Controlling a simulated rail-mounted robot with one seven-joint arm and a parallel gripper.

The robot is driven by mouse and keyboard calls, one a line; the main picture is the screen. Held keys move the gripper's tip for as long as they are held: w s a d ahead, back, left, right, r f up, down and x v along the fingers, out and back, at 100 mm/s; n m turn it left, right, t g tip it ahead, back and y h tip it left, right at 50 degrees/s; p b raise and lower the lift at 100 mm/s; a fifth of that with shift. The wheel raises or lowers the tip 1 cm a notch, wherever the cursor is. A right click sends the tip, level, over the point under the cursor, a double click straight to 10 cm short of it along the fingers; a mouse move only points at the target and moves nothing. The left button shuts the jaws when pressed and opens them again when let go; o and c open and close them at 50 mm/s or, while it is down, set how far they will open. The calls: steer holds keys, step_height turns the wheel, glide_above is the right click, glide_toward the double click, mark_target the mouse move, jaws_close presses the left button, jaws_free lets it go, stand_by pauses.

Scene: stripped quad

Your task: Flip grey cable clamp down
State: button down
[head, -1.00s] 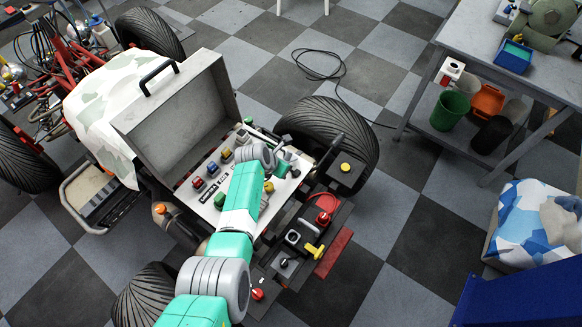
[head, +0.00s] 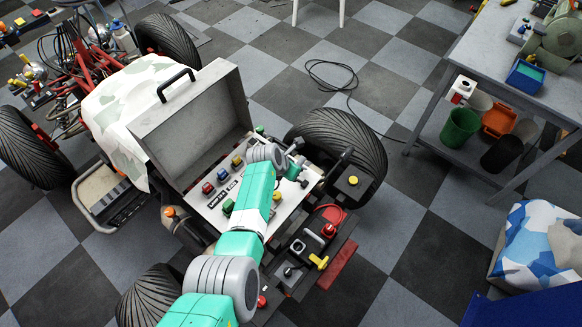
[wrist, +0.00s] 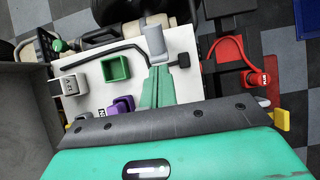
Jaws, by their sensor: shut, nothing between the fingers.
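The grey cable clamp (wrist: 154,42) stands at the top centre of the wrist view, at the far edge of the white panel (wrist: 85,85). A dark cable (wrist: 108,54) runs beside it along that edge. My gripper (wrist: 160,70) is shut and empty, its green fingers pointing at the clamp. The fingertips are right at the clamp's lower end; I cannot tell whether they touch. In the head view, my gripper (head: 284,165) is over the right part of the panel, partly hidden by my wrist. The clamp is too small there to make out its angle.
A green square socket (wrist: 115,69), a white block (wrist: 69,84) and a purple part (wrist: 121,106) are on the panel. A red plug and cable (wrist: 255,78) lie to the right. The open metal lid (head: 195,120) rises on the left; a tyre (head: 345,145) is behind.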

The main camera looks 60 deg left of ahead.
step_height(320, 180, up, 10)
steer(key=s+p, duration=0.2)
steer(key=p, duration=1)
steer(key=shift+d+f, duration=0.15)
steer(key=shift+d, duration=0.2)
